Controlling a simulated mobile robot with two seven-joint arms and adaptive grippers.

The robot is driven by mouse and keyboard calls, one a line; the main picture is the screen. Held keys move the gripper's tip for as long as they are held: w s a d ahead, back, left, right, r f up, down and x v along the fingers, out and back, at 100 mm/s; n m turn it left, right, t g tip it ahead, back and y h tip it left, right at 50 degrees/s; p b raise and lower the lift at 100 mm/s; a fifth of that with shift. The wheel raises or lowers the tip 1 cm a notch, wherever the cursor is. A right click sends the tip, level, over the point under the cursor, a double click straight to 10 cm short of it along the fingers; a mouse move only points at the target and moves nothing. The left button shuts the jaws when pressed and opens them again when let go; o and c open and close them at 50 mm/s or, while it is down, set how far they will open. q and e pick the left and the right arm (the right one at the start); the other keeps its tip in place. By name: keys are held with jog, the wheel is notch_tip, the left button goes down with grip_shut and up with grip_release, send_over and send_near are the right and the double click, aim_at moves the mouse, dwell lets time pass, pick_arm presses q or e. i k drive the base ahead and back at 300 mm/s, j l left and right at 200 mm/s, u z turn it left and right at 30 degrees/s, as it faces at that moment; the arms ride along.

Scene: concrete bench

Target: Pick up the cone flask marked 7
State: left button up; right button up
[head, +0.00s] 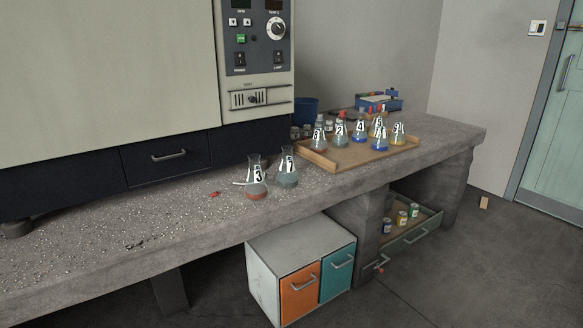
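A cone flask whose label appears to read 7 (288,178) stands upright on the concrete bench, outside the wooden tray, with grey-green contents. The cone flask marked 3 (256,191), with reddish-brown contents, stands close to its left and slightly nearer the front edge. I cannot tell whether the two touch. Several more numbered cone flasks stand in the wooden tray (348,160) to the right, including one marked 2 (339,139). Some of their labels are too small to read surely. Neither of my grippers is in view.
A small red object (214,194) lies left of the flasks. A blue container (306,111) and small bottles stand behind the tray. A cabinet (262,275) stands below the bench.

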aim_at(287, 177)
jog(key=i+l+u, duration=0.4)
jog(key=i+l, duration=0.35)
